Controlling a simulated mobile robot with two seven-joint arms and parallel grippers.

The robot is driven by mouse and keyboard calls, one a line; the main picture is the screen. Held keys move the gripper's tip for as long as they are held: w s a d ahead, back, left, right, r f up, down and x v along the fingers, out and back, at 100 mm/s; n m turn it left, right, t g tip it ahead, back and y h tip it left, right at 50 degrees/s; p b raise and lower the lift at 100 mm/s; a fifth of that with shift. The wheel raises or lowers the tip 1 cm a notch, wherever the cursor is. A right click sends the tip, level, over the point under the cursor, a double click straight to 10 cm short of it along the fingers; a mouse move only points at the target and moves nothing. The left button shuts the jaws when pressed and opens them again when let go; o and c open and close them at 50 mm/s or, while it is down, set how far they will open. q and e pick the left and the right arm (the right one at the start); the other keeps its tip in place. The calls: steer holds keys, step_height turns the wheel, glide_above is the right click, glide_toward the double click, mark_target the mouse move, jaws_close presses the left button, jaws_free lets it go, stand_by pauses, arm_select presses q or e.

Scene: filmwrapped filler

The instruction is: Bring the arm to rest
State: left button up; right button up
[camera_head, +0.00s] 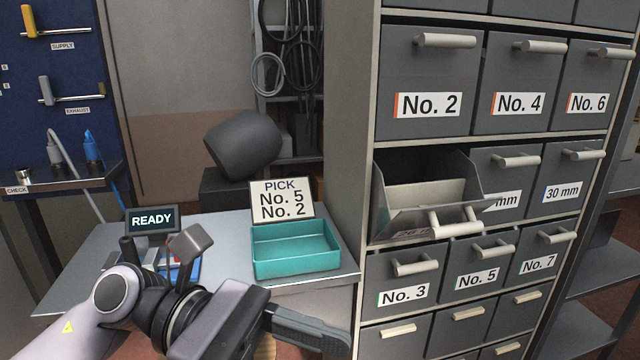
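My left arm comes in from the lower left, with a pale link and a dark wrist. My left gripper (325,338) is low in the view, pointing right, in front of the table and left of the drawer cabinet (347,130). Its fingers overlap and run toward the lower edge, so I cannot tell whether they are open or shut. No held object shows. My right gripper is not in view.
A teal tray (295,262), apparently empty, stands on the grey table (90,265) below a PICK sign (283,200). A READY display (152,219) stands left.

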arm_select(q)
steer(key=w+a+r+n+t+h+p, duration=0.15)
steer(key=w+n+t+h, duration=0.65)
steer(key=n, duration=0.8)
steer(key=w+a+f+n+t+y+p, duration=0.1)
steer(key=w+a+f+n+t+y, duration=0.1)
steer(key=a+f+n+t+y, duration=0.55)
steer(key=w+f+n+t+y, duration=0.3)
steer(key=n+t, duration=0.5)
steer(key=n, duration=0.7)
steer(key=s+a+f+n+g+y, duration=0.2)
steer(key=s+f+n, duration=0.3)
steer(key=f, duration=0.3)
steer(key=s+a+f+n+g+y+p, duration=0.1)
steer(key=s+a+f+n+g+y, duration=0.2)
steer(key=f, duration=0.6)
steer(key=s+a+f+n+g+y+p, duration=0.1)
steer(key=s+a+f+n+g+y, duration=0.2)
steer(key=s+a+f+n+y, duration=0.2)
step_height(320, 180, down, 4)
steer(key=s+n+y, duration=0.1)
steer(key=s+n, duration=0.1)
steer(key=n, duration=0.2)
steer(key=shift+s+a+r, duration=0.15)
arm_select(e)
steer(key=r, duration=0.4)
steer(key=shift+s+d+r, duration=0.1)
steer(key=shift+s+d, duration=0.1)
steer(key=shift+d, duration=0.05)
